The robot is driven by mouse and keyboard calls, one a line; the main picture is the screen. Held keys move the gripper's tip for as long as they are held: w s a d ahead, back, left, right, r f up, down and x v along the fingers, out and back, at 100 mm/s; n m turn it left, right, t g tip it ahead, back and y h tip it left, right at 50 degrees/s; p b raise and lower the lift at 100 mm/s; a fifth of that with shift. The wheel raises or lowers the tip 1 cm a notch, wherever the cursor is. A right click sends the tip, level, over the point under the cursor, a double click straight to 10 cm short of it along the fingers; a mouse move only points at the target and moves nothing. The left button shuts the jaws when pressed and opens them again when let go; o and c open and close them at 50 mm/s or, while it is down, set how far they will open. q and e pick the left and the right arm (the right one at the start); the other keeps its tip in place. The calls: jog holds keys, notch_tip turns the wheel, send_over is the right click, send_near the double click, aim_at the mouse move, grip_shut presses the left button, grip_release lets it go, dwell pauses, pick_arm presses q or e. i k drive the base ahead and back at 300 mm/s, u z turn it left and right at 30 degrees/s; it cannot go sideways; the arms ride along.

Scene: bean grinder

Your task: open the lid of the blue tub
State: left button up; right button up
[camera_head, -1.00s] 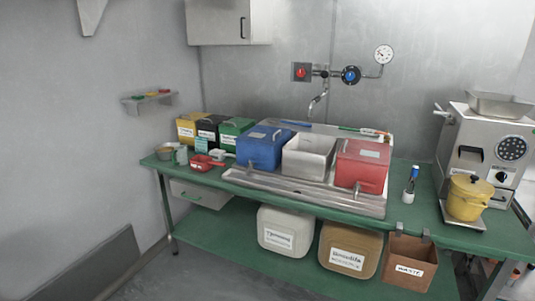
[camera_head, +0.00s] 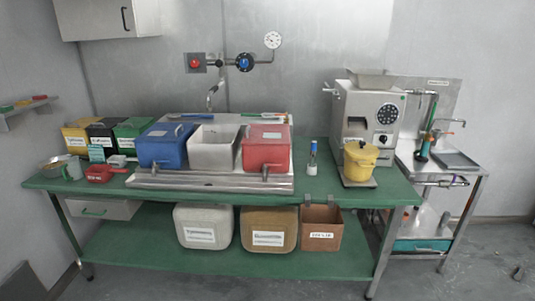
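The blue tub (camera_head: 163,150) stands on the metal sink tray on the green table, at the left of a row of three tubs. Its blue lid (camera_head: 167,131) lies on top and looks shut, with a handle and a pale label on it. A small tap or spout sticks out low on its front. Neither of my grippers shows in the head view.
A white open tub (camera_head: 214,150) stands right beside the blue tub, then a red tub (camera_head: 266,150). Yellow, black and green boxes (camera_head: 132,134) stand to the left. A red scoop (camera_head: 100,174) lies in front of them. The grinder (camera_head: 368,120) and yellow pot (camera_head: 360,160) stand right.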

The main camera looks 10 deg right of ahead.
aim_at(159, 132)
jog(key=z, duration=0.2)
jog(key=i, duration=2.25)
jog(key=z, duration=0.35)
